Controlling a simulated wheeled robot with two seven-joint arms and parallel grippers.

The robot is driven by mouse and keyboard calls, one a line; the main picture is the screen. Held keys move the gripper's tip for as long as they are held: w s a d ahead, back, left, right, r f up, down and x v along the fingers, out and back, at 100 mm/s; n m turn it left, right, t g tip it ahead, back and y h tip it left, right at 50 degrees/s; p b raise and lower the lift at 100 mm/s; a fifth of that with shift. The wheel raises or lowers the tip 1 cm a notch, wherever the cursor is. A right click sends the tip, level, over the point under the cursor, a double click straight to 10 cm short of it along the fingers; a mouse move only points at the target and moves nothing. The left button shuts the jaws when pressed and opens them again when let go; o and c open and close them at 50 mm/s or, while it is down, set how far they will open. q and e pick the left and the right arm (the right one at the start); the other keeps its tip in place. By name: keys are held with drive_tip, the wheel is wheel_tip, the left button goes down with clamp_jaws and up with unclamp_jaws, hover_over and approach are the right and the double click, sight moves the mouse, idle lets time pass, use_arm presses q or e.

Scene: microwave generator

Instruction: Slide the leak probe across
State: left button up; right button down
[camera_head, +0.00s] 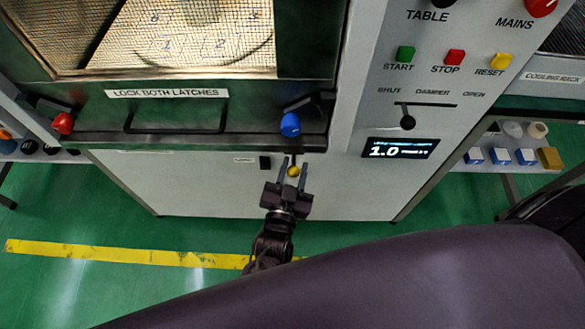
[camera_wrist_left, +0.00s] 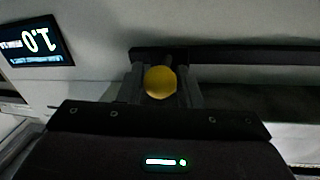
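The leak probe appears to be a small yellow round knob (camera_head: 293,171) on the pale lower front of the microwave cabinet, below the blue latch. My left gripper (camera_head: 293,168) reaches up to it with one finger on each side. In the left wrist view the yellow knob (camera_wrist_left: 160,82) sits between the two fingers (camera_wrist_left: 163,86). A narrow gap shows at its right, so the fingers look open around it; contact at its left is unclear. A dark bar (camera_wrist_left: 245,56) runs along the panel behind it. My right gripper is not in view.
Above are a red latch knob (camera_head: 63,123), a blue latch knob (camera_head: 290,124) and a door handle (camera_head: 175,128). A display (camera_head: 400,148) reads 1.0. Green floor (camera_head: 110,225) lies in front.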

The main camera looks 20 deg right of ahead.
use_arm(q)
drive_tip(key=o, duration=0.3)
drive_tip(key=shift+a, duration=0.1)
drive_tip(key=v, duration=0.7)
drive_tip(key=shift+s+a, duration=0.15)
drive_tip(key=shift+s, duration=0.15)
